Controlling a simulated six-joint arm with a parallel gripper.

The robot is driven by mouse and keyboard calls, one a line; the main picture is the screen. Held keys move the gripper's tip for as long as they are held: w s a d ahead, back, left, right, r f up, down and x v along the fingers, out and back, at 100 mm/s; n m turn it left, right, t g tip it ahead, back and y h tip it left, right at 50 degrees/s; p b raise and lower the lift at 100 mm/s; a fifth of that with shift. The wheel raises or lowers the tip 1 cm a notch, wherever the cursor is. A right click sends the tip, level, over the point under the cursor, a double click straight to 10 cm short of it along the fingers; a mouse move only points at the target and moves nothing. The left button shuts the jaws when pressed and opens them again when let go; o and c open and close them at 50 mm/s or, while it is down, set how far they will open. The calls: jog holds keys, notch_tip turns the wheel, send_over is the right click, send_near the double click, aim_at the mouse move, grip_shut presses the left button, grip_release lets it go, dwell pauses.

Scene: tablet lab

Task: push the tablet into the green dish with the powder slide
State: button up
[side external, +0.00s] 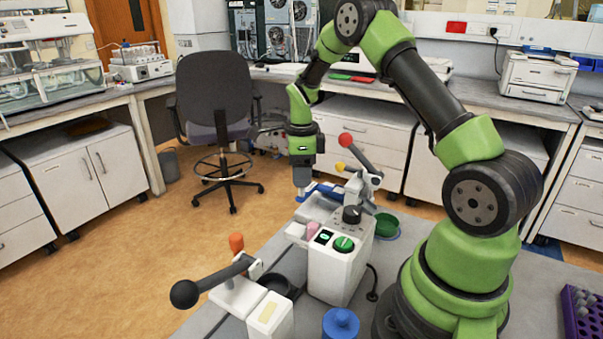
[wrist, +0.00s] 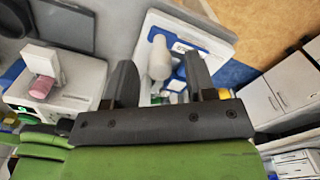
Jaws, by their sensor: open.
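The green dish (side external: 386,226) sits on the bench to the right of the small white press (side external: 360,186), which has a red-knobbed lever. A blue part (side external: 322,190), apparently the powder slide, lies at the press's left side; blue also shows in the wrist view (wrist: 194,70). My gripper (side external: 302,188) points down beside the blue part's left end. In the wrist view my gripper (wrist: 158,68) has its two dark fingers apart, with a white rounded piece (wrist: 160,58) showing between them. I cannot tell whether the fingers touch it. I cannot make out the tablet.
A white device (side external: 335,262) with a dial and green button stands in front of the press. Nearer are a black-knobbed lever device (side external: 232,292), a dark round dish (side external: 275,284) and a blue-lidded jar (side external: 341,324). A purple rack (side external: 580,315) stands at far right.

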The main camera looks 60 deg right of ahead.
jog(key=shift+f, duration=0.3)
